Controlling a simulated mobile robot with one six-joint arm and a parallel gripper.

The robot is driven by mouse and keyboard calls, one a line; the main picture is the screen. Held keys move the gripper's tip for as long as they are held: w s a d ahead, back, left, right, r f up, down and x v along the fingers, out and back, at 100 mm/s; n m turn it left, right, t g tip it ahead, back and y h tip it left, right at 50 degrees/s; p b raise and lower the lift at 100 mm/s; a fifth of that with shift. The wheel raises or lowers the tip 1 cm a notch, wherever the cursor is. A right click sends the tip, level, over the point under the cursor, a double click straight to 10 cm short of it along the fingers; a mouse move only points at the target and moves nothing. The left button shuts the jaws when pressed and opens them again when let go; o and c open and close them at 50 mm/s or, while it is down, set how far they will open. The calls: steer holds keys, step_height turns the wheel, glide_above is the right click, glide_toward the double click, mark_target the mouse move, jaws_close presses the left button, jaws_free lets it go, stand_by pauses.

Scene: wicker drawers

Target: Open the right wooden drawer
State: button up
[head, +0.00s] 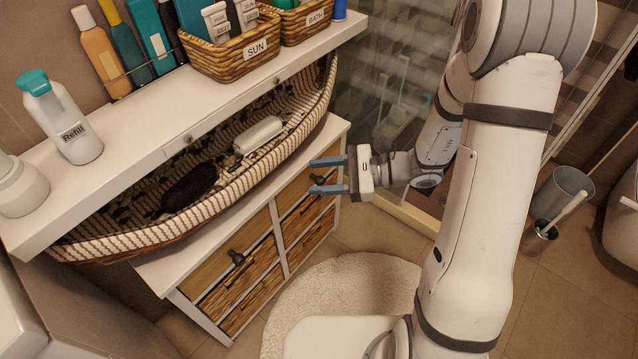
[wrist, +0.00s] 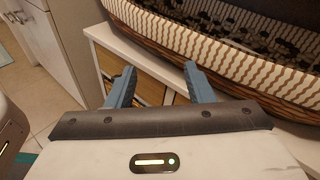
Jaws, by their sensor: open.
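The right wooden drawer (head: 291,194) is the upper right front of the white cabinet and looks closed. Its dark knob (head: 318,180) shows between the fingers of my gripper (head: 315,176). The gripper is open, its blue fingers pointing left at the drawer front, one above the other in the head view. I cannot tell whether they touch the knob. In the wrist view the open gripper (wrist: 158,80) shows against the cabinet, and the knob cannot be made out there. The left wooden drawer (head: 215,270) with its dark knob (head: 236,257) is closed.
A long striped basket (head: 225,190) sits on the cabinet top, overhanging the drawers. A white shelf (head: 140,165) with bottles is above it. Wicker drawers (head: 305,220) lie below the wooden ones. A round rug (head: 350,275) and open floor are in front; a bin (head: 562,195) stands right.

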steer(key=w+d+f+m+t+b, duration=0.2)
steer(key=w+f+m+t+b, duration=0.3)
steer(key=f, duration=0.6)
steer(key=m+t+h+b, duration=0.1)
steer(key=m+t+b, duration=0.1)
steer(key=m+t, duration=0.45)
glide_toward(324, 183)
steer(key=r+x, duration=0.1)
steer(key=x, duration=0.3)
steer(key=shift+f+g+h, duration=0.25)
steer(key=shift+g+h, duration=0.05)
steer(key=shift+g, duration=0.05)
steer(key=b+x, duration=0.1)
steer(key=x, duration=0.6)
steer(key=shift+a+r+b, duration=0.1)
steer(key=shift+b, duration=0.25)
jaws_close()
